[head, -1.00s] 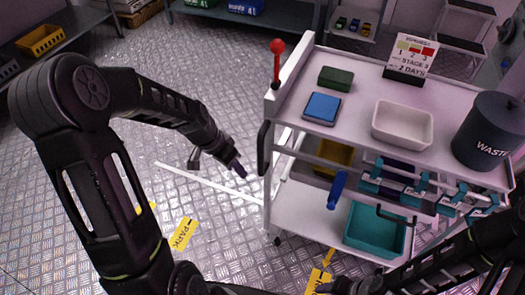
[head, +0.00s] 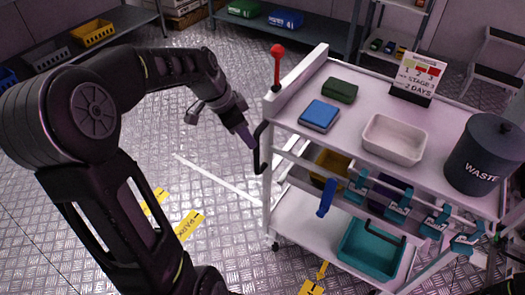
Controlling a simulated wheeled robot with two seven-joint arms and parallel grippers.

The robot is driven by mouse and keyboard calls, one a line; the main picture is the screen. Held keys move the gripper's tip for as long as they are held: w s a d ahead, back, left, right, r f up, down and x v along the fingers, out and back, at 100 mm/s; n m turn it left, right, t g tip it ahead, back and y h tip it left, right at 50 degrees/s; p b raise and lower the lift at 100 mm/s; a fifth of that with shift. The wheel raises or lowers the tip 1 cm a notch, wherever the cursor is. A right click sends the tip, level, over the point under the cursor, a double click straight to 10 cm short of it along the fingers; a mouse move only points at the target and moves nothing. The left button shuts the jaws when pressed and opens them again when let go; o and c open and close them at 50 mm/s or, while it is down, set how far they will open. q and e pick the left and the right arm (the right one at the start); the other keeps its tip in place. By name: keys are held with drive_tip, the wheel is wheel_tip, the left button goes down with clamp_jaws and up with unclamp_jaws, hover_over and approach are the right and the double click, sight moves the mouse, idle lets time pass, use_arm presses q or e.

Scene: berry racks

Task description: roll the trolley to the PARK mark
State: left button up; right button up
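The white trolley (head: 300,222) stands at the right, with a black upright handle (head: 258,150) on its left end and a red-knobbed lever (head: 277,68) at that end's top. My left gripper (head: 251,138) is at the handle, its tip close beside or touching the handle's upper part; whether its fingers are open or closed on it is unclear. A yellow floor label reading PARK (head: 188,225) lies left of the trolley, partly beside my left arm. Another yellow label (head: 153,201) lies farther left. My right gripper is out of view.
The trolley carries a green box (head: 339,90), a blue box (head: 319,115), a white tray (head: 370,143), a WASTE bin (head: 485,155) and a sign (head: 418,75). A teal bin (head: 355,270) sits on its lower shelf. Shelves (head: 340,40) line the back; floor left of the trolley is clear.

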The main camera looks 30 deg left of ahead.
sight(256, 149)
use_arm(q)
drive_tip(key=x, duration=0.8)
drive_tip(key=shift+b, duration=0.3)
drive_tip(key=shift+c, duration=0.4)
drive_tip(key=shift+r, duration=0.1)
clamp_jaws()
idle(0.8)
